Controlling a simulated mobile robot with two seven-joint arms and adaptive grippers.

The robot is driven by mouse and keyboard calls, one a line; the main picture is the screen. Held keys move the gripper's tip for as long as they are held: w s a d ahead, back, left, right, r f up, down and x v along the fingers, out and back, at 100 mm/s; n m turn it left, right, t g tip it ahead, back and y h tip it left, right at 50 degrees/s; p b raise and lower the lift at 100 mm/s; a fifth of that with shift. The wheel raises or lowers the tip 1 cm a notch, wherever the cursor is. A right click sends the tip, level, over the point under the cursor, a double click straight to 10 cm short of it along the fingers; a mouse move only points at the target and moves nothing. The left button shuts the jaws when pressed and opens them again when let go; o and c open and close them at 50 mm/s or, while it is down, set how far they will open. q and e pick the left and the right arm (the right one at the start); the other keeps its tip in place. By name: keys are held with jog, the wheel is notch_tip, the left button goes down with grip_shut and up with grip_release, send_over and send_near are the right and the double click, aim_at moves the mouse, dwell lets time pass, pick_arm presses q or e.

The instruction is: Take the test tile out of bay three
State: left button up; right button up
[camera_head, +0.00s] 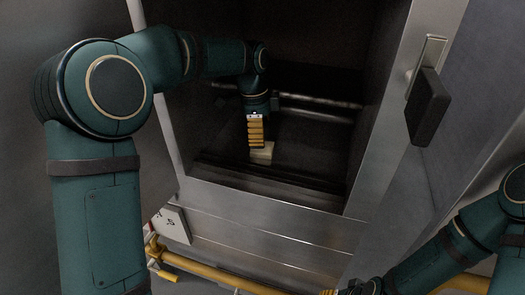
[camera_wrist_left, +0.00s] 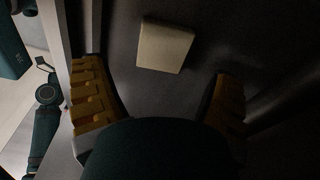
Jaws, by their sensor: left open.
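The test tile (camera_head: 263,151) is a pale cream block inside the dark open bay (camera_head: 320,160). In the left wrist view the tile (camera_wrist_left: 165,46) lies on a dark grey surface, beyond and between my fingers. My left gripper (camera_head: 256,143), with yellow-orange ribbed fingers, reaches into the bay just above and in front of the tile. In the left wrist view my left gripper (camera_wrist_left: 160,72) is open, with a finger on each side and nothing between them. Contact with the tile cannot be made out. My right gripper (camera_head: 332,291) is mostly cut off at the bottom edge.
The door (camera_head: 465,130) stands open on the right, with a black handle (camera_head: 428,105). The bay has a metal frame and a front sill (camera_head: 265,195). A metal bar (camera_head: 320,101) crosses the dark interior. A yellow rail (camera_head: 215,280) runs low in front.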

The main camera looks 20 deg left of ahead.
aim_at(267, 153)
pick_arm(q)
jog(key=f, duration=0.1)
jog(key=f+b, duration=0.1)
jog(key=f, duration=0.3)
jog(key=shift+w+d+f, duration=0.1)
jog(key=shift+w+d, duration=0.05)
jog(key=shift+w, duration=0.1)
jog(key=c, duration=1.1)
